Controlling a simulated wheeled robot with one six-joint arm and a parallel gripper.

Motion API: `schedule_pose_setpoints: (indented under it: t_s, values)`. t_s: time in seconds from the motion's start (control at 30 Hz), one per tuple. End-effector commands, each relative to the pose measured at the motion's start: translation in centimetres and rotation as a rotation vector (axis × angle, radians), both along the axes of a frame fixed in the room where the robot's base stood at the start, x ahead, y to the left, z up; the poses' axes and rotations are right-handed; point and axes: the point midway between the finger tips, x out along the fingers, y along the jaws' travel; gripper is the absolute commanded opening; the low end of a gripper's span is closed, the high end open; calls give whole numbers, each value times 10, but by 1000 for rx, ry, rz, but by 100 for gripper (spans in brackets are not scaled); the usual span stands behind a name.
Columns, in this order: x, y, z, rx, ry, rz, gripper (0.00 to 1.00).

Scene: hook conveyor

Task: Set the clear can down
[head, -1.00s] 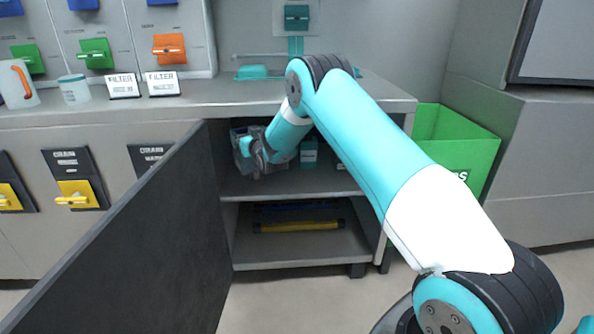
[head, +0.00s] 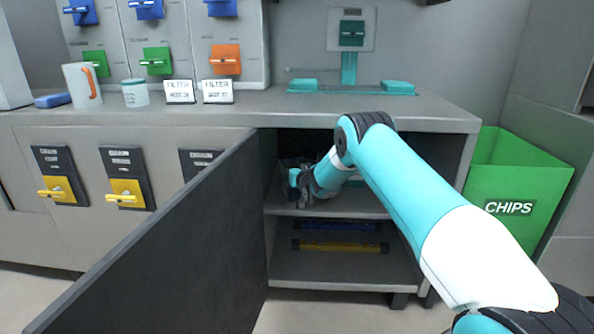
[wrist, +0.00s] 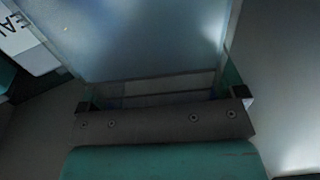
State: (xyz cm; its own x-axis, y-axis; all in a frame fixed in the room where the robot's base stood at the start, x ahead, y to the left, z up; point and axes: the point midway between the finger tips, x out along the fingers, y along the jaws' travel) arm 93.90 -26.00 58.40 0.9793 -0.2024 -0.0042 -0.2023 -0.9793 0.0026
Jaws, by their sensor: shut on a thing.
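My gripper (head: 303,184) is inside the open cupboard, over its upper shelf (head: 330,206). In the wrist view the jaws (wrist: 165,92) are shut on a pale, see-through body, the clear can (wrist: 145,42), which fills the space between and beyond the fingers. In the head view my arm and the dark cupboard interior mostly hide the can. I cannot tell whether its base touches the shelf.
The cupboard's dark door (head: 170,240) stands open at the left. A white lettered label (wrist: 28,42) is close left of the can. Blue and yellow bars (head: 340,246) lie on the lower shelf. A green CHIPS bin (head: 515,185) stands at the right.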

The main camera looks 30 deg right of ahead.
Motion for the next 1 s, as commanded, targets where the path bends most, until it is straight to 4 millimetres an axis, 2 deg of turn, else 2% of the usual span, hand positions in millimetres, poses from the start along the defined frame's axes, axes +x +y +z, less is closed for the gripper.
schedule_pose_setpoints:
  t_s: [0.33, 0.37, 0.4, 0.7, 0.77, 0.87, 1.0]
  values:
    - [1, 2, -1, -2, -8, 2, 6]
    - [1, 2, -3, -1, -3, 2, 91]
    - [1, 2, -2, -1, -3, 2, 100]
    - [1, 2, 3, -1, -3, 3, 100]
    - [-4, 3, 1, 0, 0, 3, 100]
    - [-17, 6, 2, 1, 0, 3, 100]
    - [-46, 12, 3, 0, 1, 3, 100]
